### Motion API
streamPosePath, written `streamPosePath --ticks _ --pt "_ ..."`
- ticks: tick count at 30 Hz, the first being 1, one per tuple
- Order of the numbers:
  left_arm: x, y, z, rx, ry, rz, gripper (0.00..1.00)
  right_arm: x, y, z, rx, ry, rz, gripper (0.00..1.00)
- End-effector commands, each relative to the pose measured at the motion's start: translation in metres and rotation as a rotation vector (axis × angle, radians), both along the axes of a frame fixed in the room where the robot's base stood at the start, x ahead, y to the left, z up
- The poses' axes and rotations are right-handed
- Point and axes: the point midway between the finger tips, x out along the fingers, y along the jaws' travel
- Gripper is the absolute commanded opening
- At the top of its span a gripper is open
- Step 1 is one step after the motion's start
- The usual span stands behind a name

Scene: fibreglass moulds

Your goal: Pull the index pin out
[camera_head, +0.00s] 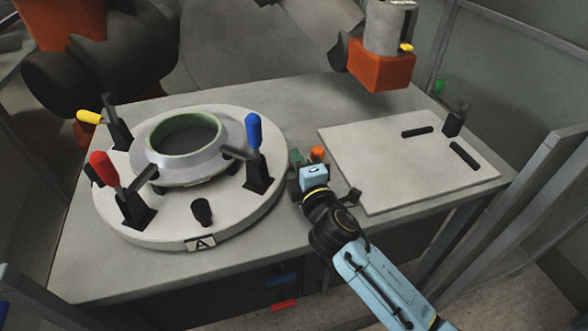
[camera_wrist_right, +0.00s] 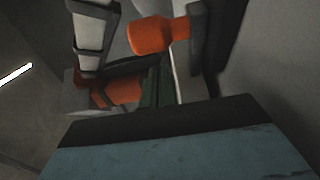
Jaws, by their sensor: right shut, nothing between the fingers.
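A round grey turntable plate (camera_head: 185,235) with an "A" label carries a ring-shaped mould (camera_head: 150,160). An orange knob (camera_head: 317,154) and a dark greenish block (camera_head: 295,157) show by its right edge; the knob looks like the index pin's handle, though I cannot be sure. My right gripper (camera_head: 312,172) is right in front of them, shut and empty, its fingertips largely hidden. In the right wrist view, an orange knob (camera_wrist_right: 150,36) is at the top and another orange part (camera_wrist_right: 123,90) lies below it; I cannot tell whether either touches my gripper. My left gripper is out of view.
Clamps with yellow (camera_head: 88,117), red (camera_head: 103,168) and blue (camera_head: 254,134) handles and a black knob (camera_head: 202,211) stand on the turntable. A flat slotted plate (camera_head: 390,170) lies to the right. An orange-and-white machine part (camera_head: 380,68) hangs above the table's back. Metal rails flank the table.

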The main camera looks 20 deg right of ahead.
Motion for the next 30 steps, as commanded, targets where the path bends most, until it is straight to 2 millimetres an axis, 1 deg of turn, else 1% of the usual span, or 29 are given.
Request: streamPosePath --ticks 1,3,9,17,20,22,25,30 --pt "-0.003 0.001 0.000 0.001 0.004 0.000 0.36 -0.002 -0.006 0.001 -0.001 -0.002 0.001 0.00" --pt "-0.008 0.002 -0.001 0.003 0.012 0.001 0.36 -0.004 -0.013 0.001 0.000 -0.002 0.001 0.00" --pt "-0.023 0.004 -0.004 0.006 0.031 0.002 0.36 -0.007 -0.020 0.001 0.001 -0.002 0.002 0.00" --pt "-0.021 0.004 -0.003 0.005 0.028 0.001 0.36 -0.007 -0.020 0.001 0.001 -0.002 0.002 0.00" --pt "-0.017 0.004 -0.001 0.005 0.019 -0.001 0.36 -0.009 -0.026 0.002 0.000 -0.001 0.001 0.00" --pt "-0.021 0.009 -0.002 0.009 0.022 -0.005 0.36 -0.011 -0.034 0.002 0.000 -0.001 0.000 0.00" --pt "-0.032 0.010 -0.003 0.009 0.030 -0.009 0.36 -0.014 -0.044 0.002 0.001 -0.002 0.001 0.00" --pt "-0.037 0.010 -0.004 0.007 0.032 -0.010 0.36 -0.016 -0.049 0.002 0.002 -0.002 0.000 0.00"
